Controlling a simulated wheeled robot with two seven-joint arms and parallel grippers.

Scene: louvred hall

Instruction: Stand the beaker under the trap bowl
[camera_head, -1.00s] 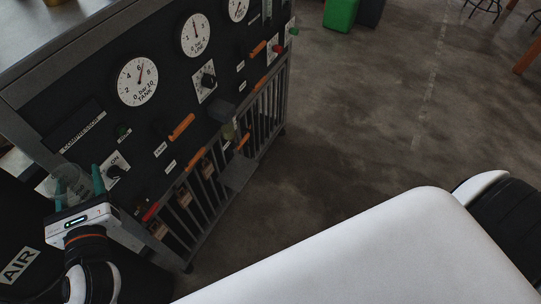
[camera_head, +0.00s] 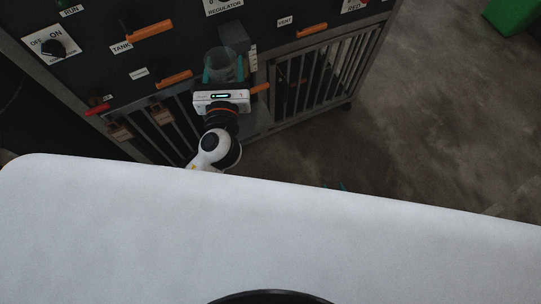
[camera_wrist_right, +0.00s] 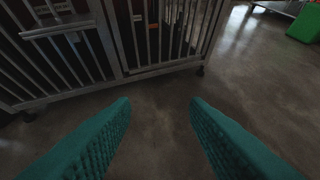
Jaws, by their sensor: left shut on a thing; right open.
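The clear beaker (camera_head: 221,64) stands upright between the teal fingers of my left gripper (camera_head: 223,74), which is shut on it. They are in front of the panel, just below and left of a dark grey block (camera_head: 235,37). The trap bowl cannot be made out; the beaker and gripper cover the area under the block. Whether the beaker is under the bowl or in front of it, I cannot tell. My right gripper (camera_wrist_right: 160,102) is open and empty over bare floor in the right wrist view.
Orange handles (camera_head: 150,30) stick out of the panel left of the beaker. A barred cage front (camera_head: 320,80) lies below and right. A small grey shelf (camera_head: 262,122) shows beside my left wrist. A green bin (camera_head: 512,20) stands far right; the floor between is clear.

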